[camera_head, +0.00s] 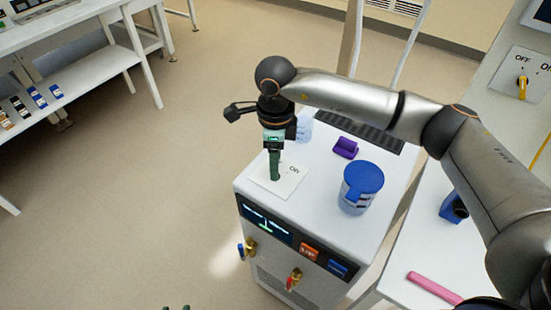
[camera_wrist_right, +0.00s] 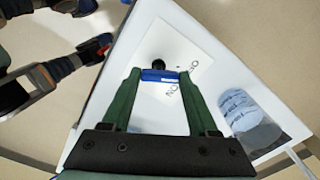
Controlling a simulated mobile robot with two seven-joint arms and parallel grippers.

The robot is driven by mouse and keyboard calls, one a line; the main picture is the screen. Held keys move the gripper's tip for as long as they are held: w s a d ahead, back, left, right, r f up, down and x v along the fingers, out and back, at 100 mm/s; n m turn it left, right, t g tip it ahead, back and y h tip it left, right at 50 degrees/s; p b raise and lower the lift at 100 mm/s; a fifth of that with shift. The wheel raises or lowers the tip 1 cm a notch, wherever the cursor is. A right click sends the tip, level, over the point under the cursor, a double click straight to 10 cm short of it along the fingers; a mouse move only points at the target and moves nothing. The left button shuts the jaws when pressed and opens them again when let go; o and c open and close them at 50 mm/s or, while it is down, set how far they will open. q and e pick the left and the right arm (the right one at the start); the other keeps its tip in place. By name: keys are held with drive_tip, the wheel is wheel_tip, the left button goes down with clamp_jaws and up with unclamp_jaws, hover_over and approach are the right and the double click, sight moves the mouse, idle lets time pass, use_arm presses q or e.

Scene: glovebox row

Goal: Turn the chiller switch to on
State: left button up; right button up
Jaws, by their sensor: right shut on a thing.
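The chiller is a white cabinet with a white top (camera_head: 325,220) and a dark display on its front. The chiller switch has a white plate (camera_head: 290,187) lettered ON on the chiller's near left top. My right gripper (camera_head: 275,178) points down over this plate, its green fingers hiding the switch in the head view. In the right wrist view its fingers (camera_wrist_right: 159,75) are closed on the switch's blue handle (camera_wrist_right: 158,75), beside a black round part. The handle's exact setting is hard to read. My left gripper (camera_head: 177,308) shows only two separate green fingertips at the bottom edge.
A blue-lidded jar (camera_head: 361,190), a purple block (camera_head: 345,148) and a clear beaker (camera_head: 304,128) stand on the chiller top. Another switch, yellow (camera_head: 522,88), is at the right.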

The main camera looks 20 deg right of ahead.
drive_tip(key=m+b, duration=0.1)
drive_tip(key=m, duration=0.3)
drive_tip(key=shift+d+m+b, duration=0.1)
drive_tip(key=shift+m+b, duration=0.2)
drive_tip(key=shift+m, duration=0.5)
drive_tip(key=o, duration=1.4)
wheel_tip(320, 180, up, 13)
drive_tip(key=shift+f+b, duration=0.2)
drive_tip(key=shift+b, duration=0.15)
